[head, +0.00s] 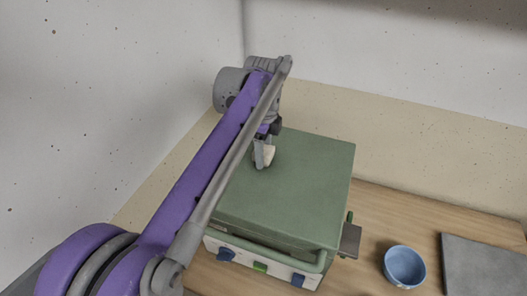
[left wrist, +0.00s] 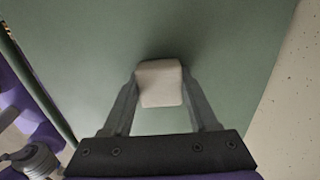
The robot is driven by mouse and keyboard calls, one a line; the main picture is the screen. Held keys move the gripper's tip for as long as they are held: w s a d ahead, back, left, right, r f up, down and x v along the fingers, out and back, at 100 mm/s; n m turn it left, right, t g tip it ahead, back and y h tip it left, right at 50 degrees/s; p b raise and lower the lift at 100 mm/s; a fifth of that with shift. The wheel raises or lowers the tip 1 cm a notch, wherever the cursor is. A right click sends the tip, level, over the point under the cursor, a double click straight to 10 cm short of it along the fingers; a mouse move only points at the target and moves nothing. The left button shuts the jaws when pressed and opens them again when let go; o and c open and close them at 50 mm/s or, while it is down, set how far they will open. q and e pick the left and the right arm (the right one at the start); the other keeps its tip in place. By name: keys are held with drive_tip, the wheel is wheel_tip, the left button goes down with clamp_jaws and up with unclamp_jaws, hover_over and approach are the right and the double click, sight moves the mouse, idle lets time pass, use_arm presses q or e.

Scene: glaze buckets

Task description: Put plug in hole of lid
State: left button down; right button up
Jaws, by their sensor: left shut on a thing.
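A small off-white plug (head: 268,153) is held between the fingers of my left gripper (head: 262,157). In the left wrist view the plug (left wrist: 160,84) sits between both fingertips (left wrist: 163,92), over a green surface. That surface is the flat lid (head: 290,180) on top of a green box-shaped kiln (head: 270,250). The plug is close to the lid, toward its back left; I cannot tell if it touches. No hole shows in the lid; my left arm and gripper cover part of it. My right gripper is out of view.
The kiln's front has a handle bar and blue and green knobs (head: 226,254). A small shelf-like piece (head: 350,240) sticks out at its right. A blue bowl (head: 404,266) and a grey slab (head: 485,268) are on the wooden table (head: 385,215). Walls stand close behind and left.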

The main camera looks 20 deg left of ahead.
use_arm(q)
drive_tip(key=shift+f, duration=0.1)
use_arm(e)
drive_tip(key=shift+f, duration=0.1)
use_arm(q)
unclamp_jaws()
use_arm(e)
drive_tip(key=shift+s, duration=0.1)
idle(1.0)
use_arm(q)
wheel_tip(320, 180, up, 2)
drive_tip(key=shift+r+p, duration=0.1)
drive_tip(key=shift+p, duration=0.5)
drive_tip(key=shift+r+p, duration=1.55)
drive_tip(key=shift+r, duration=1.45)
drive_tip(key=shift+w, duration=0.1)
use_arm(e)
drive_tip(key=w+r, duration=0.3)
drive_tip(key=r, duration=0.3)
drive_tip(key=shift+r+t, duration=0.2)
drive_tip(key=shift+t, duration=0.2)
use_arm(q)
drive_tip(key=shift+f, duration=0.1)
